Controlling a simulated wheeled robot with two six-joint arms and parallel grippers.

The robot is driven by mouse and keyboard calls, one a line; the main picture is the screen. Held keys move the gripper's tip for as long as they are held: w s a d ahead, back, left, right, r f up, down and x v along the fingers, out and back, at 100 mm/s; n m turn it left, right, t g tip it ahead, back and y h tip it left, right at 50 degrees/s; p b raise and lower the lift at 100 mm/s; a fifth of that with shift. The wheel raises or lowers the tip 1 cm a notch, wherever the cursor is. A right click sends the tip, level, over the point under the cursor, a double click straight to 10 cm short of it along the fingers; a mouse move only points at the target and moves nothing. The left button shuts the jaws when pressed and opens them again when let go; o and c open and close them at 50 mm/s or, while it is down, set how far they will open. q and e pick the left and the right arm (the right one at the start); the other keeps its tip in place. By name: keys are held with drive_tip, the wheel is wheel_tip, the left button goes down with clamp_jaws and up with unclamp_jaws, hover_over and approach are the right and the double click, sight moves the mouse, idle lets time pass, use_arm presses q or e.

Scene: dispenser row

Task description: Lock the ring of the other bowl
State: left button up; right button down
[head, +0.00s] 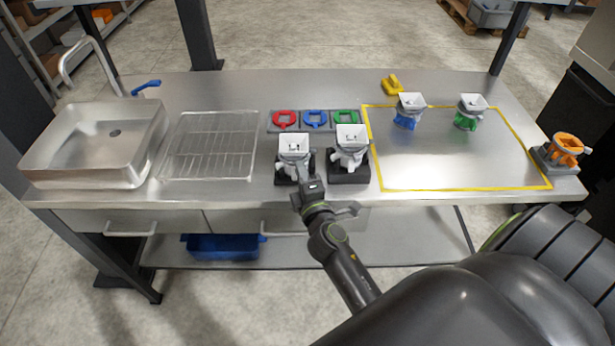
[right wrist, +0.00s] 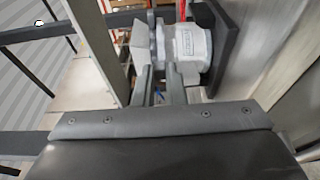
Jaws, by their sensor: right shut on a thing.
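Two white bowls stand side by side in black bases near the front edge of the bench: a left bowl (head: 293,143) and a right bowl (head: 351,133). Each has a collar or ring around its lower part. My right gripper (head: 302,183) is at the front of the left bowl, shut on what seems to be its ring's tab. In the right wrist view the fingers (right wrist: 162,85) reach up against the white bowl body (right wrist: 185,45), and the held part is mostly hidden between them. My left gripper is not in view.
Red (head: 285,119), blue (head: 315,119) and green (head: 346,117) rings lie in a holder behind the bowls. Blue (head: 407,121) and green (head: 466,122) dispensers stand in a yellow-outlined area, an orange one (head: 567,143) at far right. A wire rack (head: 210,146) and sink (head: 95,145) are left.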

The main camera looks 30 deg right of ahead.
drive_tip(key=shift+w+a+m+g+h+b, duration=0.1)
drive_tip(key=shift+a+m+g+h+b, duration=0.2)
drive_tip(key=shift+m+h+b, duration=0.35)
drive_tip(key=c, duration=1.7)
unclamp_jaws()
drive_tip(key=shift+c, duration=0.2)
